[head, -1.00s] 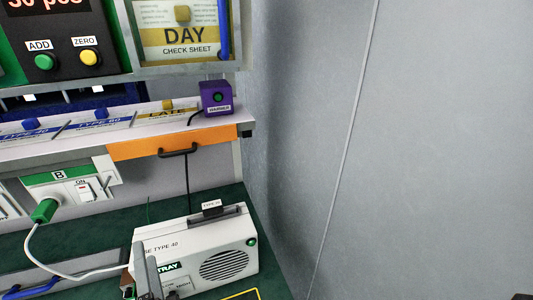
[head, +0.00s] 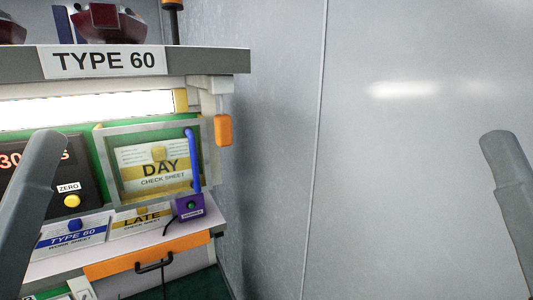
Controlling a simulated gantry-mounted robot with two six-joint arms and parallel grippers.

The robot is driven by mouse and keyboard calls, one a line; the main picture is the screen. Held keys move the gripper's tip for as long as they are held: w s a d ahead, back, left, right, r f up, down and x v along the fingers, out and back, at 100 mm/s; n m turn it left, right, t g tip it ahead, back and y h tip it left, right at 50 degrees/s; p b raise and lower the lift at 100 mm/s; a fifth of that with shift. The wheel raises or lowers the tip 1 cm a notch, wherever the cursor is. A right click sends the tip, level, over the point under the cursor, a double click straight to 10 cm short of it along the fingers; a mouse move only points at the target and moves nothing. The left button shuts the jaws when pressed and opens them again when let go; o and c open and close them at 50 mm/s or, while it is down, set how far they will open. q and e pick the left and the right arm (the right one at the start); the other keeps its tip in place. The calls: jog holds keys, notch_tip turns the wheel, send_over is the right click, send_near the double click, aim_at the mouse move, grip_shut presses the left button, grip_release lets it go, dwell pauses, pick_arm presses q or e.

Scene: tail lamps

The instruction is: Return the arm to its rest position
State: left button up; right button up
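In the head view a grey bar-shaped part of mine with a rounded top stands at the left edge. A similar grey part of mine stands at the right edge. No gripper fingers can be made out on either, and neither part is seen holding anything. The upper left part overlaps the black counter panel and the worksheet shelf.
A shelf labelled TYPE 60 (head: 105,62) carries dark red lamps (head: 108,22). Below are a DAY check sheet frame (head: 155,165), a blue bar (head: 193,160), a purple warmer box (head: 190,208) and an orange drawer (head: 150,256). The grey wall (head: 420,180) on the right is bare.

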notch_tip(320, 180, up, 24)
jog(key=p, duration=2)
jog(key=shift+r+p, duration=0.15)
jog(key=shift+p, duration=0.2)
